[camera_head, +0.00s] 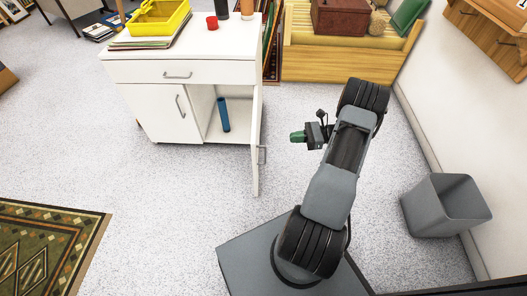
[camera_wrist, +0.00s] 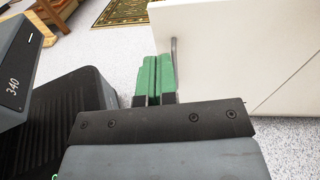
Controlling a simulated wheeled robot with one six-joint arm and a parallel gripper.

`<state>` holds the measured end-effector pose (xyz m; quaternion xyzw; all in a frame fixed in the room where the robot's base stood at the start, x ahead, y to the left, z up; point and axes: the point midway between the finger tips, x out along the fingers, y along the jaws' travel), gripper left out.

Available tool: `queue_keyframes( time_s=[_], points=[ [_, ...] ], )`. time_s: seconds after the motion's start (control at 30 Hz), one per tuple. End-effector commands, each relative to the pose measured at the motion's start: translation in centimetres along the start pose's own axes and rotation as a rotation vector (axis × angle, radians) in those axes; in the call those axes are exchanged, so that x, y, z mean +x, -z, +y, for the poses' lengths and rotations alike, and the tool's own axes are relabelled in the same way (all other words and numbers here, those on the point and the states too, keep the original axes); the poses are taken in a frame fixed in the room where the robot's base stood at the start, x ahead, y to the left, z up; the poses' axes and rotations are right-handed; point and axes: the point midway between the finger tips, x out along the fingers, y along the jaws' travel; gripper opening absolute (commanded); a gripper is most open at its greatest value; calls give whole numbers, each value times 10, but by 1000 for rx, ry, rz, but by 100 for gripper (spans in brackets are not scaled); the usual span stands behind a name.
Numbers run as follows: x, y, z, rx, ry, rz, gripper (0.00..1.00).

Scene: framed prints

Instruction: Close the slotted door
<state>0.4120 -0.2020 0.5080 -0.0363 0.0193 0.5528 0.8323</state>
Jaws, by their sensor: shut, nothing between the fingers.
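The white cabinet (camera_head: 180,62) has its right door (camera_head: 256,150) swung open toward the front, seen nearly edge-on in the head view. I make out no slots in it. A metal handle (camera_head: 262,155) is on the door's right-hand, outer face. In the wrist view, a white panel (camera_wrist: 225,50) with a handle (camera_wrist: 174,58) stands beyond my fingers. My gripper (camera_head: 293,136) is to the right of the open door, with a gap between them in the head view. Its green fingers (camera_wrist: 153,78) are together and empty; contact with the handle cannot be told from the wrist view.
A blue cylinder (camera_head: 223,114) stands inside the open compartment. The left door (camera_head: 168,110) and drawer (camera_head: 180,73) look shut. A grey bin (camera_head: 445,205) is at right, a wooden bench (camera_head: 340,62) behind, a patterned rug (camera_head: 45,245) at left. Speckled floor (camera_head: 160,215) before the cabinet is clear.

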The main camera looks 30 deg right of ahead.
Motion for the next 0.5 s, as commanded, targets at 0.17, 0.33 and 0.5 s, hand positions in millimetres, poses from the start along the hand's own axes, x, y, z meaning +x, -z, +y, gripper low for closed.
queue_keyframes(
  time_s=[0.17, 0.33, 0.5],
  points=[
    [-10, 30, -1, 38, 69, -64, 0],
    [8, 32, -2, 44, 76, -75, 0],
    [40, 30, -4, 42, 74, -73, 0]
  ],
)
